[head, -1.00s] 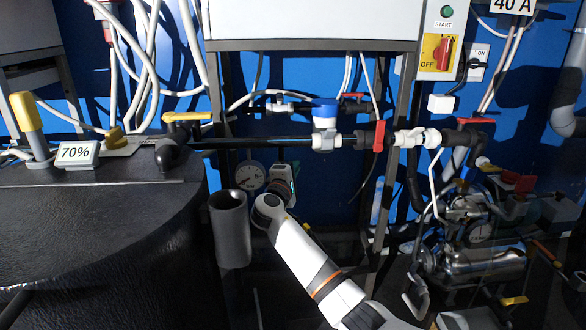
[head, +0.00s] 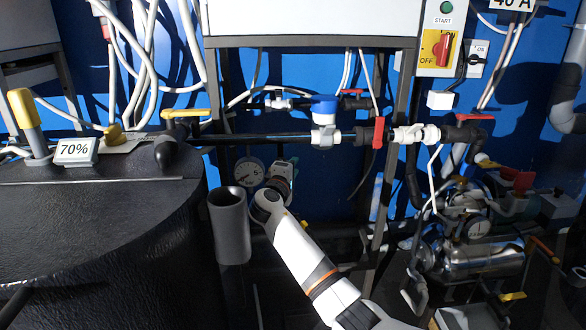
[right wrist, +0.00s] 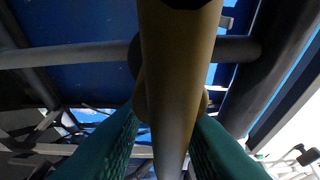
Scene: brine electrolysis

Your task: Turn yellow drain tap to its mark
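In the right wrist view a thick yellow bar (right wrist: 178,70), which looks like a tap handle, runs down between the two green finger pads of my right gripper (right wrist: 171,112). The pads lie close on both sides of it; I cannot tell whether both touch it. In the head view my right gripper (head: 284,172) points away from me under the black pipe, just right of a round gauge. The bar cannot be made out there, so I cannot tell from the head view which tap it is. My left gripper is not in view.
A grey open cylinder (head: 230,226) stands close left of my right wrist. A round gauge (head: 249,171) and a black pipe (head: 262,141) with a blue-topped valve (head: 324,112) are near. Another yellow handle (head: 185,113) sits by the black tank (head: 100,215). Pump machinery (head: 483,258) fills the right.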

